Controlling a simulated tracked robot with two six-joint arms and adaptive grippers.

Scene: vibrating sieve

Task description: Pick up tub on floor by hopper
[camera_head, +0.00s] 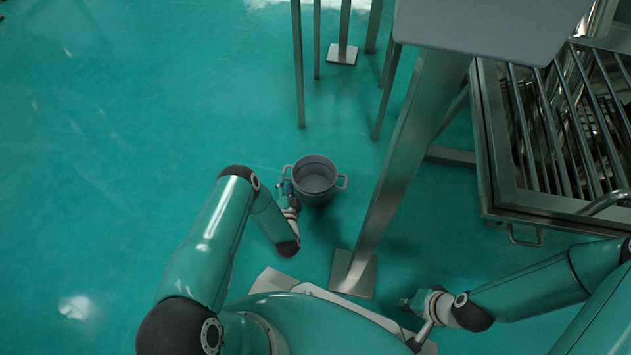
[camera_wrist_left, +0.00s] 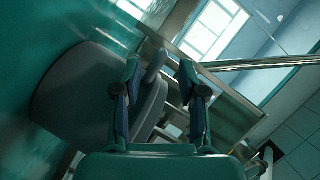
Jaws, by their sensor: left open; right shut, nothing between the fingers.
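A grey round tub (camera_head: 315,190) with two side handles stands upright on the green floor, and its inside looks empty. My left gripper (camera_head: 284,188) is open beside the tub's left handle (camera_head: 287,172). In the left wrist view the tub (camera_wrist_left: 75,100) fills the left, tilted by the camera angle. One handle (camera_wrist_left: 155,66) shows between the two spread fingers of my left gripper (camera_wrist_left: 160,75); I cannot tell whether they touch it. My right gripper (camera_head: 406,302) is shut and empty, low at the right, away from the tub.
A metal stand leg (camera_head: 400,170) with a foot plate rises right of the tub, under a grey top (camera_head: 490,25). More thin legs (camera_head: 298,70) stand behind. A metal frame with bars (camera_head: 560,130) is at the right. The floor (camera_head: 120,130) to the left is clear.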

